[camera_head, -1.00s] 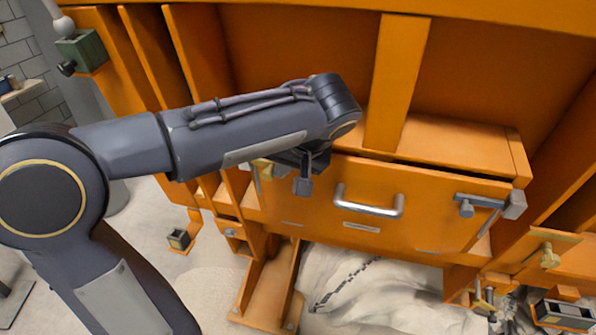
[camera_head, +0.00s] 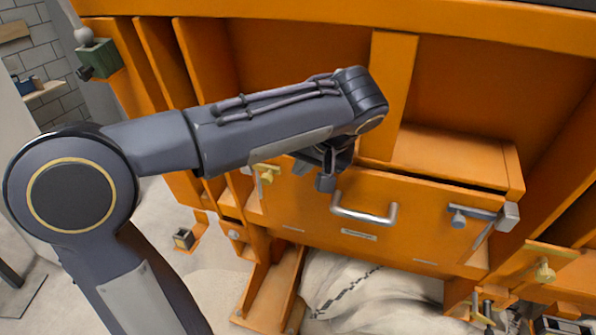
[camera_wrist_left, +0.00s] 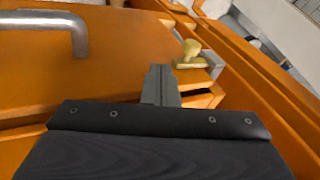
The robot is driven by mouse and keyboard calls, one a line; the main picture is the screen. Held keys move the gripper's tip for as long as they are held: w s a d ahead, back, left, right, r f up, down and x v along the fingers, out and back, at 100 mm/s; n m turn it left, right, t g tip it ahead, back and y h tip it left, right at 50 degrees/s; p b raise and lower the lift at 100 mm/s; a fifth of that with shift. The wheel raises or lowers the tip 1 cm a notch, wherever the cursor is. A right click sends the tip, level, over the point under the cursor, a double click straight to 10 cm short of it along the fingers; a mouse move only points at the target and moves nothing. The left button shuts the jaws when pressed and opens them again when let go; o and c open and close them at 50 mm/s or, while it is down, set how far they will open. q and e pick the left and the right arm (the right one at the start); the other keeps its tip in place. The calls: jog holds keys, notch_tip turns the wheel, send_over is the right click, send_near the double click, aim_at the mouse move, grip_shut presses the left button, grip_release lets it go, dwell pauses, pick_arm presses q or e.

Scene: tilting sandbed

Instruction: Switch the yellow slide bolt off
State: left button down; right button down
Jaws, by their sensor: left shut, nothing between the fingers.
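A yellow slide bolt (camera_head: 266,172) sits at the left end of the orange drawer front, partly hidden by my left arm. In the left wrist view a yellow knob on a plate (camera_wrist_left: 190,55) shows just beyond and right of my fingers. My left gripper (camera_head: 326,181) is shut and empty, in front of the drawer's upper edge, right of the bolt and near the handle's left end. Its shut fingers (camera_wrist_left: 160,84) also show in the left wrist view, apart from the knob. Another yellow-knobbed piece (camera_head: 545,270) is at the lower right. My right gripper is not in view.
The drawer's metal handle (camera_head: 364,212) sticks out close to my gripper. A grey metal latch (camera_head: 482,216) is at the drawer's right end. An orange post (camera_head: 391,85) rises behind my wrist. A white sack (camera_head: 365,285) lies below.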

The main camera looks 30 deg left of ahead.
pick_arm(q)
jog(key=v, duration=0.7)
jog(key=shift+r, duration=0.2)
jog(key=s+a+f+m+h, duration=0.2)
jog(key=s+f+m+h, duration=0.15)
jog(key=s+f, duration=0.5)
jog(key=s+d+f+t+h, duration=0.3)
jog(key=s+d+f+h, duration=0.2)
jog(key=s+f, duration=0.3)
notch_tip(320, 180, down, 3)
jog(key=shift+s+r+h, duration=0.15)
jog(key=shift+r+h, duration=0.1)
jog(key=shift+h, duration=0.4)
